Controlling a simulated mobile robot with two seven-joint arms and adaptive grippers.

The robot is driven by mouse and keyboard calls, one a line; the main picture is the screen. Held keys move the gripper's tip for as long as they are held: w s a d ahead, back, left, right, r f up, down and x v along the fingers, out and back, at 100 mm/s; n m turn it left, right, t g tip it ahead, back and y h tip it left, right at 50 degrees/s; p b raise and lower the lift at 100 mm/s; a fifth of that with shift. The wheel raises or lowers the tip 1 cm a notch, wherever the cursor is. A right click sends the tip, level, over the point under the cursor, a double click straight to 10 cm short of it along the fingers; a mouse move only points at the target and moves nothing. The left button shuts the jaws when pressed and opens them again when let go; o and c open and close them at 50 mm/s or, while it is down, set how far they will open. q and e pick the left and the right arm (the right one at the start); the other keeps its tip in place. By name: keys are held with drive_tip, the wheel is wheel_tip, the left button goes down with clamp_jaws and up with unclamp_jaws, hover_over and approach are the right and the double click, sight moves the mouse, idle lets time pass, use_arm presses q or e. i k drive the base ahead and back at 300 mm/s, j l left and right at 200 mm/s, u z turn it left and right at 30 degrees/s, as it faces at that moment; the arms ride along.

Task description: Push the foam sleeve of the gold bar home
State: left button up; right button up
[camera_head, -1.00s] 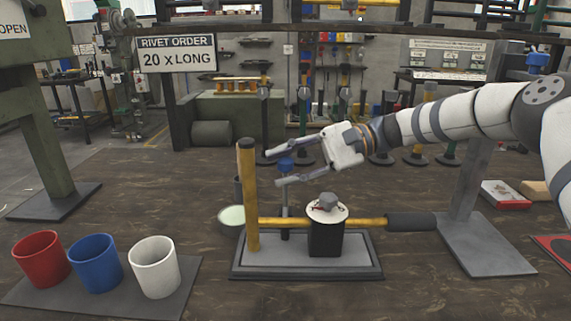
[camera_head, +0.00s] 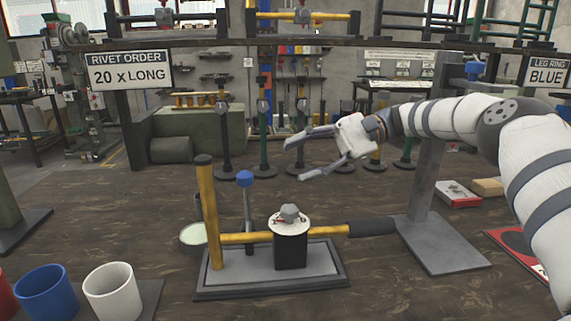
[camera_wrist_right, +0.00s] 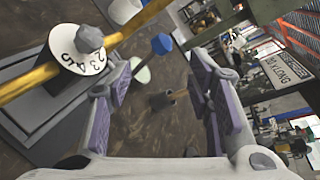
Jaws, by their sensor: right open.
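The gold bar (camera_head: 258,237) runs level through a black block topped by a white numbered dial (camera_head: 289,222) with a grey knob. The bar also shows in the right wrist view (camera_wrist_right: 30,82). The black foam sleeve (camera_head: 372,228) covers its right end; how far it is seated I cannot tell. A gold upright (camera_head: 208,212) with a black cap stands at the bar's left end. My right gripper (camera_head: 295,160) is open and empty, above the dial and apart from the bar. Its spread fingers also show in the right wrist view (camera_wrist_right: 160,85). My left gripper is out of view.
A blue-knobbed rod (camera_head: 246,205) stands behind the bar. The fixture's grey base (camera_head: 325,262) lies on the brown table. A grey stand (camera_head: 432,150) rises right of the sleeve. Blue (camera_head: 47,297) and white (camera_head: 112,293) cups stand front left. Table in front of the sleeve is clear.

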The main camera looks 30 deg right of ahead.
sight(362, 227)
drive_tip(key=k+j, duration=0.85)
